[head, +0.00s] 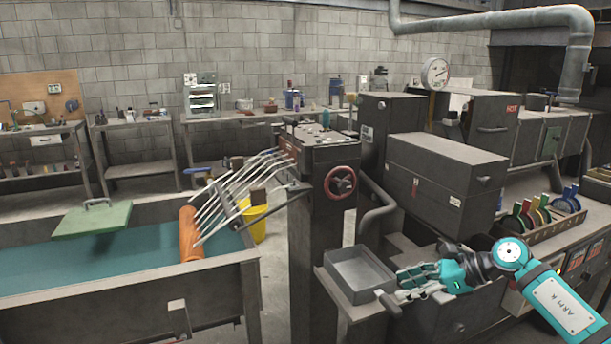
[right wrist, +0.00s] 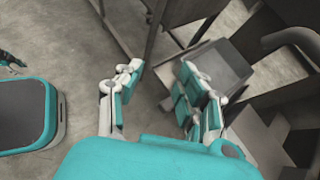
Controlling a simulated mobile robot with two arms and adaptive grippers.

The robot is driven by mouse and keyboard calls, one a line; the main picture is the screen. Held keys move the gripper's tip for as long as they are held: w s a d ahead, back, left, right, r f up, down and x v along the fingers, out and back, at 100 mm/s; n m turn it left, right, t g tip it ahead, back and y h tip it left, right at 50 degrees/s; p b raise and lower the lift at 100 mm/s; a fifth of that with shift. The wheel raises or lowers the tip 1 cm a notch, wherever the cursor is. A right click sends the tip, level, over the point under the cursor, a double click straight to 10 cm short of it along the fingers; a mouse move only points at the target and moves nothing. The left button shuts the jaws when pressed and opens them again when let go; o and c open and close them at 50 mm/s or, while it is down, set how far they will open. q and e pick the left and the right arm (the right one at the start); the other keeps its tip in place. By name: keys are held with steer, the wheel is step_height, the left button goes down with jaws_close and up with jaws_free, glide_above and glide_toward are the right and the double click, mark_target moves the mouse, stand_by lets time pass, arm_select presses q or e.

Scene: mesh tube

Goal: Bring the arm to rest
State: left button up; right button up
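My right gripper (head: 405,285) is at the lower right in the head view, on the arm that comes in from the right edge. It is just right of a grey open tray (head: 345,274) in the picture. In the right wrist view my right gripper (right wrist: 163,78) has its two fingers spread apart, with nothing between them but floor and metal legs behind. My left gripper does not show in the head view. A small dark and teal piece at the left edge of the right wrist view is too cut off to identify.
A machine column with a red handwheel (head: 341,182) stands left of the tray. A rack of coloured discs (head: 540,212) is on the bench at right. A water tank (head: 150,285) with an orange roll (head: 190,235) is at left.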

steer(key=s+a+r+m+t+y, duration=0.1)
steer(key=a+r+m+t+y, duration=0.1)
steer(key=a+m+t, duration=0.4)
steer(key=s+a+r+m+t+y, duration=0.1)
steer(key=s+a+m+t+y, duration=0.1)
steer(key=a+m+t, duration=0.5)
steer(key=s+d+f+m+g+h, duration=0.2)
steer(key=s+d+f+m+h, duration=0.5)
steer(key=m, duration=0.7)
steer(key=s+d+f+m+g+h, duration=0.3)
steer(key=s+d+f+m+h, duration=0.25)
steer(key=f+m+h, duration=0.55)
steer(key=s+a+f+m+g+y, duration=0.1)
steer(key=s+f+m+g+y, duration=0.3)
steer(key=s, duration=0.7)
steer(key=s+f+m+g, duration=0.2)
steer(key=s+m+g, duration=0.3)
steer(key=s, duration=0.7)
step_height(320, 180, down, 24)
steer(key=s+g+p, duration=0.1)
steer(key=g, duration=0.1)
steer(key=s+d+f+p, duration=0.1)
steer(key=s+d+f, duration=0.1)
steer(key=s+f, duration=1.4)
steer(key=shift+s+d+g+p, duration=0.3)
steer(key=shift+s+g, duration=0.1)
steer(key=shift+s, duration=0.2)
